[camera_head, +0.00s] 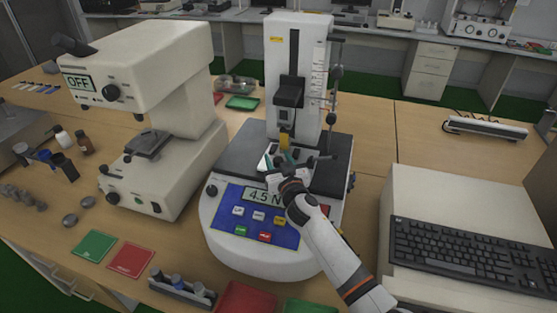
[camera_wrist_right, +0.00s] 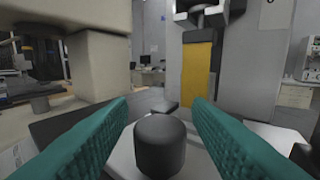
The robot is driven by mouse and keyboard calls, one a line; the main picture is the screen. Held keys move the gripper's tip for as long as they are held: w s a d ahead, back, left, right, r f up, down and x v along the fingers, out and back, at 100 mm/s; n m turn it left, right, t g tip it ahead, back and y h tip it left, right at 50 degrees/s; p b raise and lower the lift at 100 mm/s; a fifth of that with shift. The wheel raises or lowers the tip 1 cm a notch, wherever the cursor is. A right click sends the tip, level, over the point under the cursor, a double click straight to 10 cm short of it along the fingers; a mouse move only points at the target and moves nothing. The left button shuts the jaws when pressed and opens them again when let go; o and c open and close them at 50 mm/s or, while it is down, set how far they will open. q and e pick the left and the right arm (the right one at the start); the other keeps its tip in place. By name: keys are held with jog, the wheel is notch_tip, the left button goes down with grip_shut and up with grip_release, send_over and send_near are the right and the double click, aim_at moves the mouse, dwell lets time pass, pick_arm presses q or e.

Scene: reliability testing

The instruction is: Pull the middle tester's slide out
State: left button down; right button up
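The middle tester (camera_head: 262,215) is a white machine with a tall column, a blue panel and a "4.5 N" display. Its slide (camera_head: 268,158) is a light plate low in front of the column, partly hidden by my right gripper. In the right wrist view, a dark round knob (camera_wrist_right: 160,145) stands on the pale slide plate (camera_wrist_right: 125,152). My right gripper (camera_head: 279,160) is over the slide. Its teal fingers (camera_wrist_right: 160,125) are open, one on each side of the knob, with gaps visible. My left gripper is not in view.
A white microscope-like tester (camera_head: 150,85) reading "OFF" stands to the left. A keyboard (camera_head: 465,255) lies on a white box at the right. Green and red cards and a small rack (camera_head: 182,290) lie near the front edge.

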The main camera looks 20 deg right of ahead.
grip_shut()
jog(key=s+a, duration=0.1)
jog(key=s, duration=0.1)
jog(key=s+a, duration=0.2)
jog(key=s, duration=0.1)
jog(key=s+a, duration=0.2)
jog(key=s, duration=0.1)
jog(key=shift+a, duration=0.15)
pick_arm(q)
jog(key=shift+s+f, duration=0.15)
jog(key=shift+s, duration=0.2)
pick_arm(e)
jog(key=shift+w, duration=0.1)
jog(key=shift+o, duration=0.6)
grip_release()
pick_arm(q)
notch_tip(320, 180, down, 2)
jog(key=b, duration=0.2)
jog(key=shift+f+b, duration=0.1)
jog(key=shift+b, duration=0.2)
pick_arm(e)
jog(key=s, duration=1.2)
